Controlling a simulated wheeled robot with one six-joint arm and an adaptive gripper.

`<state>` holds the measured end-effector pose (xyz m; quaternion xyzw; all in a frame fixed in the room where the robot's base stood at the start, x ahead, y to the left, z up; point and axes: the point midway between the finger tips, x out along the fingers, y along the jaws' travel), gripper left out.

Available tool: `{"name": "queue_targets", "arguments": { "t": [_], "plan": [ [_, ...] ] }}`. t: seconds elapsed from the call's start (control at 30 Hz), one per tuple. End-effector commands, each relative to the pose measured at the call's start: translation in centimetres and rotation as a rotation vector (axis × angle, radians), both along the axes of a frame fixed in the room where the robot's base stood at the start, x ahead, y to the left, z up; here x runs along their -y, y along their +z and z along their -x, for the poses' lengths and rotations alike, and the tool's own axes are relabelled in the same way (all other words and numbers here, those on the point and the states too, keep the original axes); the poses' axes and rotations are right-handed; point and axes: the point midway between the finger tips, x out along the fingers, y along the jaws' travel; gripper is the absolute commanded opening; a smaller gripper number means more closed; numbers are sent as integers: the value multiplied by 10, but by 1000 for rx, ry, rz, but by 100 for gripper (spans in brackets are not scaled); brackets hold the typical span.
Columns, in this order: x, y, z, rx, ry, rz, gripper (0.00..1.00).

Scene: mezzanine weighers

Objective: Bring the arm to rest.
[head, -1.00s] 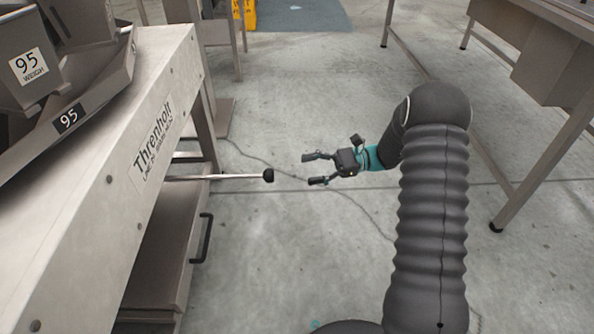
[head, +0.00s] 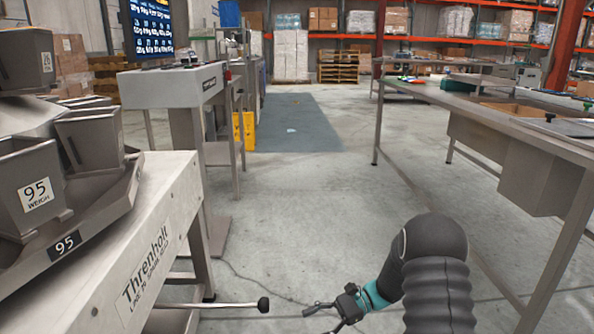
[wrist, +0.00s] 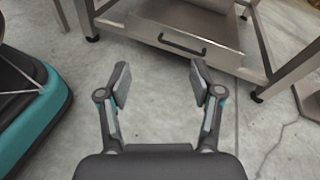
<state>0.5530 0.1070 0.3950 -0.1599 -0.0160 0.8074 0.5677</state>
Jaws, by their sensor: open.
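My gripper (head: 322,318) is low in the head view, right of the weigher frame, with the bottom of the picture close below it. In the wrist view my gripper (wrist: 160,84) has its two fingers spread with nothing between them, only bare concrete floor behind. My arm is bent at the elbow at the lower right of the head view. A lever with a black knob (head: 263,304) sticks out from the weigher frame, left of my gripper and apart from it in the picture.
A drawer with a black handle (wrist: 182,44) shows in the wrist view. A yellow sign (head: 249,131) stands farther back. The floor (head: 310,200) between is clear.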

Motion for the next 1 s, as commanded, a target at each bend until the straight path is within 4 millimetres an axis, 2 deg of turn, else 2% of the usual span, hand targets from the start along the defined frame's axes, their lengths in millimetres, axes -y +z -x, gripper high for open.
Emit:
{"name": "queue_targets", "arguments": {
  "t": [0.1, 0.17, 0.37, 0.6, 1.0],
  "plan": [
    [9, -4, 26, 63, 72, 116, 65],
    [14, -3, 37, 97, 107, 163, 65],
    [31, 14, 68, 232, 224, 316, 65],
    [57, 52, 105, 447, 383, 507, 65],
    [93, 124, 154, 797, 589, 773, 65]
  ]
}}
